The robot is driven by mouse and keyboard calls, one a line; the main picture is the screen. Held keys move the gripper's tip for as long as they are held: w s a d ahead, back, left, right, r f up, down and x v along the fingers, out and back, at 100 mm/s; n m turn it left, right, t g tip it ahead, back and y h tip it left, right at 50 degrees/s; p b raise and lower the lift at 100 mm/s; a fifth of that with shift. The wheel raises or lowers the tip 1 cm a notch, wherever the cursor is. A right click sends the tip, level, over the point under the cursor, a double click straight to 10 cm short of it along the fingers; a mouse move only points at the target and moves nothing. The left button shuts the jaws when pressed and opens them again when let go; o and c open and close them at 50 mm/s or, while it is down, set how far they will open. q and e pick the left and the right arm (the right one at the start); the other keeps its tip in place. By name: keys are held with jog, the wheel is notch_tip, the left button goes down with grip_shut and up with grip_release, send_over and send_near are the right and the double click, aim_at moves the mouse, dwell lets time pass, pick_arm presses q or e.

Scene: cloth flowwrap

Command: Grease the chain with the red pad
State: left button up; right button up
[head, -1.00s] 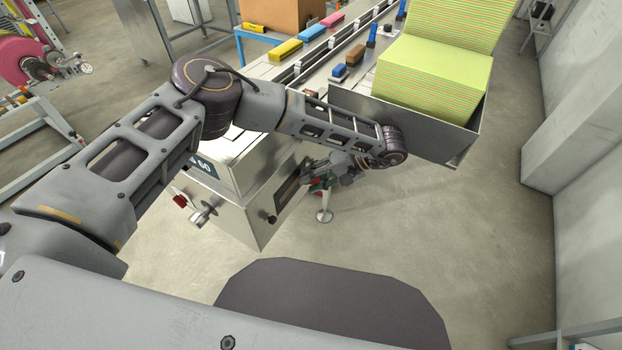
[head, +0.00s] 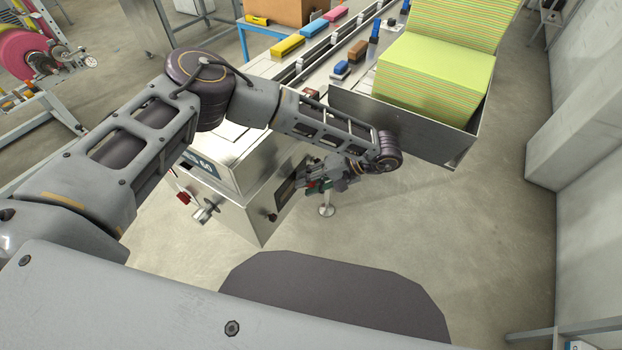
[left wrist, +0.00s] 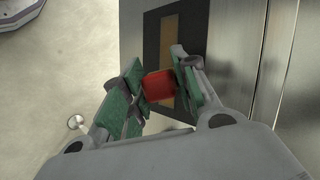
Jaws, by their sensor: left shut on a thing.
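The red pad (left wrist: 158,86) is held between the green-lined fingers of my left gripper (left wrist: 157,88) in the left wrist view. In the head view the left gripper (head: 318,186) is small, in front of the steel machine's end face, and partly hidden by its own wrist. A dark opening in that face holds a brownish strip, seemingly the chain (left wrist: 169,45), just beyond the pad in the left wrist view. The opening (head: 287,189) also shows in the head view, left of the gripper. I cannot tell whether the pad touches the strip. My right gripper is not in view.
The steel machine (head: 236,205) has a crank with a red part (head: 203,213) on its left. A metal tray (head: 405,133) with a green striped stack (head: 437,80) stands above right. A conveyor with coloured packs runs behind.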

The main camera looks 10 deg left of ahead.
pick_arm(q)
jog(key=shift+a, duration=0.15)
jog(key=shift+s+a+p, duration=0.3)
jog(key=shift+s+p, duration=0.2)
jog(key=shift+s, duration=0.45)
jog(key=shift+s+a+p, duration=0.3)
jog(key=shift+s+p, duration=0.15)
jog(key=shift+s, duration=0.5)
jog(key=shift+s+a+p, duration=0.25)
jog(key=shift+s+p, duration=0.15)
jog(key=shift+s, duration=0.55)
jog(key=shift+s+a+p, duration=0.25)
jog(key=shift+s+p, duration=0.1)
jog(key=shift+s, duration=0.55)
jog(key=shift+f, duration=0.1)
jog(key=s+d+b, duration=0.2)
jog(key=d, duration=0.3)
jog(key=shift+d, duration=0.35)
